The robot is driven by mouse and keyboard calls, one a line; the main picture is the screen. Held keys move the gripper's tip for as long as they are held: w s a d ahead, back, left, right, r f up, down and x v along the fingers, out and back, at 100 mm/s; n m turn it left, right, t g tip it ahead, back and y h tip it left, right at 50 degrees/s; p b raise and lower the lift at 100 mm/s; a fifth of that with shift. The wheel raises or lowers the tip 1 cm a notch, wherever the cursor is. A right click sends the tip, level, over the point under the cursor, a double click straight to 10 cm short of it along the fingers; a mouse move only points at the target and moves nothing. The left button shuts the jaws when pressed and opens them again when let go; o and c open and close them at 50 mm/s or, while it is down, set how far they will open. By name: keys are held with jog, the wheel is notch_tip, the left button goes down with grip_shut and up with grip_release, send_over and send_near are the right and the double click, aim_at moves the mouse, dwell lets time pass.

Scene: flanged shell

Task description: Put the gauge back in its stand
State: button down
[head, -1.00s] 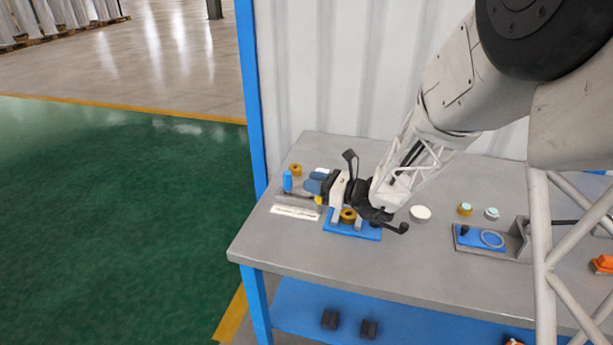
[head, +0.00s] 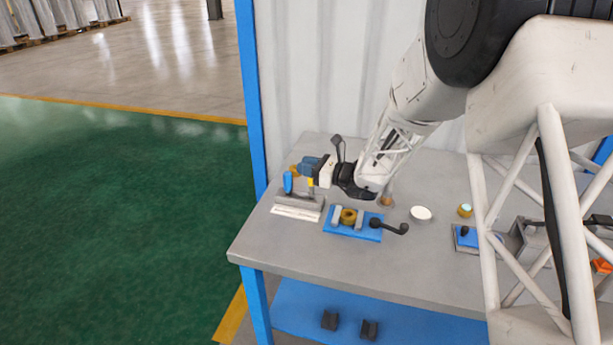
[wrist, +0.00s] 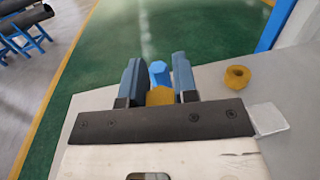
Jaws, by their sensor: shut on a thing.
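My gripper (head: 310,168) is at the left of the bench, shut on a yellow piece (head: 311,184) that I take to be the gauge. In the wrist view the yellow piece (wrist: 160,96) sits between the two blue-grey fingers (wrist: 158,84); its lower part is hidden there. The stand appears to be the grey block (head: 312,201) with a white label in front. A blue-handled piece (head: 288,182) stands upright at its left end, just left of my gripper. It shows beyond the yellow piece in the wrist view (wrist: 159,72). Whether the yellow piece touches the stand I cannot tell.
A blue fixture plate (head: 368,234) with a brass part (head: 348,216) and black lever (head: 390,227) lies right of the stand. A brass ring (wrist: 236,79) lies behind. A white disc (head: 421,213) and another fixture (head: 466,236) are farther right. The front bench strip is clear.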

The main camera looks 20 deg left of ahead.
jog(key=shift+f, duration=1.75)
jog(key=shift+f, duration=0.15)
jog(key=c, duration=0.9)
grip_release()
jog(key=shift+d, duration=0.2)
jog(key=d, duration=0.3)
jog(key=s+d, duration=0.1)
jog(key=d, duration=0.7)
jog(key=shift+s+d, duration=0.25)
jog(key=shift+s, duration=0.05)
